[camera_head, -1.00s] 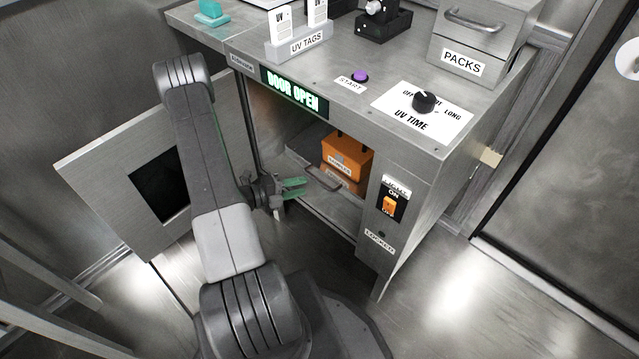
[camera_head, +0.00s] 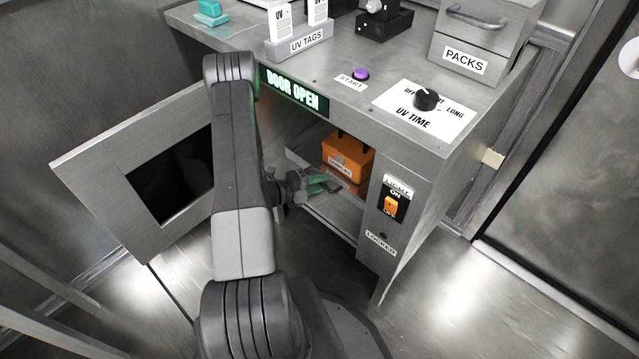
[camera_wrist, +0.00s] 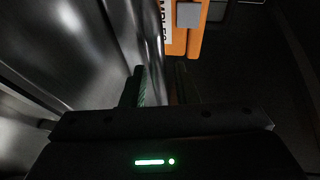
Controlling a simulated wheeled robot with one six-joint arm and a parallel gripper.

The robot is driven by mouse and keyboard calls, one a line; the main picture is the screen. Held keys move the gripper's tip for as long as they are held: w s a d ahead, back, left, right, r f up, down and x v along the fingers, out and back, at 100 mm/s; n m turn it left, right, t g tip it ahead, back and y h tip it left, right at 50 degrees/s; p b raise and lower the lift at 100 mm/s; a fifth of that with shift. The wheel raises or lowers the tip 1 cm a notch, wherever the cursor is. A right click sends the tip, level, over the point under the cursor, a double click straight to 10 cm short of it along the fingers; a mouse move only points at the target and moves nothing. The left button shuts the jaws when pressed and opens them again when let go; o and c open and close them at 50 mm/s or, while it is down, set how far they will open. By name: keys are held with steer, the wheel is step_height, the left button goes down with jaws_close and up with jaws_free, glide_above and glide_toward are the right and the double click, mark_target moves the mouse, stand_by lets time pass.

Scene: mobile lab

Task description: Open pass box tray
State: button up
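The pass box (camera_head: 375,165) has its door (camera_head: 100,165) swung open to the left. Inside, a grey metal tray (camera_head: 301,158) holds an orange case (camera_head: 347,157) with a label. My gripper (camera_head: 328,184), with green fingertips, reaches into the opening at the tray's front, where the tray handle is. The handle is mostly hidden by the fingers, and I cannot tell whether they touch it. In the wrist view, my gripper (camera_wrist: 160,82) points towards the orange case (camera_wrist: 187,30). That view is dark, and whether the fingers are closed on anything is unclear.
The display (camera_head: 293,90) reads DOOR OPEN. A light switch (camera_head: 391,206) is on the front panel. On top are a purple START button (camera_head: 360,74), a UV time knob (camera_head: 425,99), UV tags (camera_head: 300,40) and a PACKS drawer (camera_head: 470,45). The floor in front at right is clear.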

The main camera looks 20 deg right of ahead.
jaws_close()
steer(key=shift+a, duration=0.1)
steer(key=s+a, duration=0.4)
steer(key=a, duration=0.7)
steer(key=s+a+p, duration=0.1)
steer(key=s+a, duration=0.4)
steer(key=a, duration=0.7)
steer(key=s+a+p, duration=0.1)
steer(key=s+a, duration=0.4)
steer(key=a, duration=0.7)
steer(key=shift+s, duration=0.25)
steer(key=shift+o, duration=1.3)
jaws_free()
steer(key=shift+p, duration=0.3)
steer(key=a+r+p, duration=0.1)
steer(key=a+r, duration=0.1)
steer(key=a, duration=1.1)
steer(key=shift+a+r+p, duration=0.25)
steer(key=shift+a+p, duration=0.05)
steer(key=shift+p, duration=0.1)
